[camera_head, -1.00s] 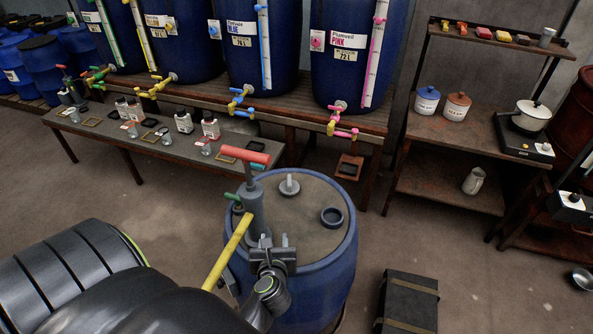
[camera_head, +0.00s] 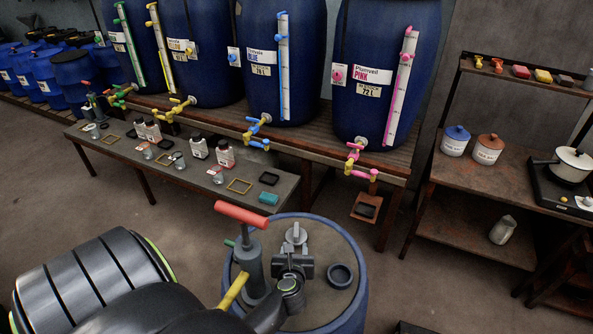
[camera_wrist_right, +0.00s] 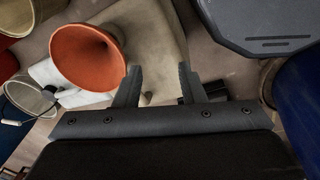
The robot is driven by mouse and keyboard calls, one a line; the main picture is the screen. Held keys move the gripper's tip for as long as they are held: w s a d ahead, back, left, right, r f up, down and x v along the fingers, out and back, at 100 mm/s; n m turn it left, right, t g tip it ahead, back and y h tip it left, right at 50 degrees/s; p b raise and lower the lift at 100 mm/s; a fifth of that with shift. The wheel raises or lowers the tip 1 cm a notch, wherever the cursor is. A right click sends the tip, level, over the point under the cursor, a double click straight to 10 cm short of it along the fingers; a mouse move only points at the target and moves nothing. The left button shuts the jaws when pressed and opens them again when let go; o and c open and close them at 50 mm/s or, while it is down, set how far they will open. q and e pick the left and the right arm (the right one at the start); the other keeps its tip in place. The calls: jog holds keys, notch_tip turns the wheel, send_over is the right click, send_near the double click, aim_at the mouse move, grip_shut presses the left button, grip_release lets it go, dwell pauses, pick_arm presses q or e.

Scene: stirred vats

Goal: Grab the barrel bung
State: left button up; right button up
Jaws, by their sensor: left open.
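The blue barrel (camera_head: 355,300) stands at the lower middle of the head view. A grey bung with an upright grip (camera_head: 296,234) is on its lid. A dark ring (camera_head: 340,276), perhaps the bung hole, is to the right of it. My left gripper (camera_head: 294,254) is open just on the near side of the bung, its fingertips close to it. I cannot tell whether they touch. My right gripper (camera_wrist_right: 159,82) is open and empty in the right wrist view, and the bung is not in that view.
A grey hand pump with a red handle (camera_head: 241,214) and yellow spout stands on the lid, just left of my left gripper. A low bench (camera_head: 110,150) with bottles and trays is behind. An orange funnel (camera_wrist_right: 86,55) shows in the right wrist view.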

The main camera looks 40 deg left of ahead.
aim_at(296, 233)
pick_arm(q)
jog(key=x, duration=0.3)
jog(key=shift+w+a+f, duration=0.1)
jog(key=shift+w+a, duration=0.1)
jog(key=shift+w, duration=0.15)
jog(key=shift+w+a+f, duration=0.2)
jog(key=shift+w+a, duration=0.15)
jog(key=shift+w+a+f, duration=0.3)
jog(key=shift+w+a, duration=0.05)
jog(key=shift+w, duration=0.05)
jog(key=shift+x, duration=2.1)
jog(key=shift+s+f, duration=0.1)
pick_arm(e)
jog(key=shift+w+a, duration=0.3)
jog(key=shift+w, duration=0.25)
pick_arm(q)
jog(key=shift+d, duration=0.1)
grip_shut()
pick_arm(e)
jog(key=shift+w+r, duration=0.1)
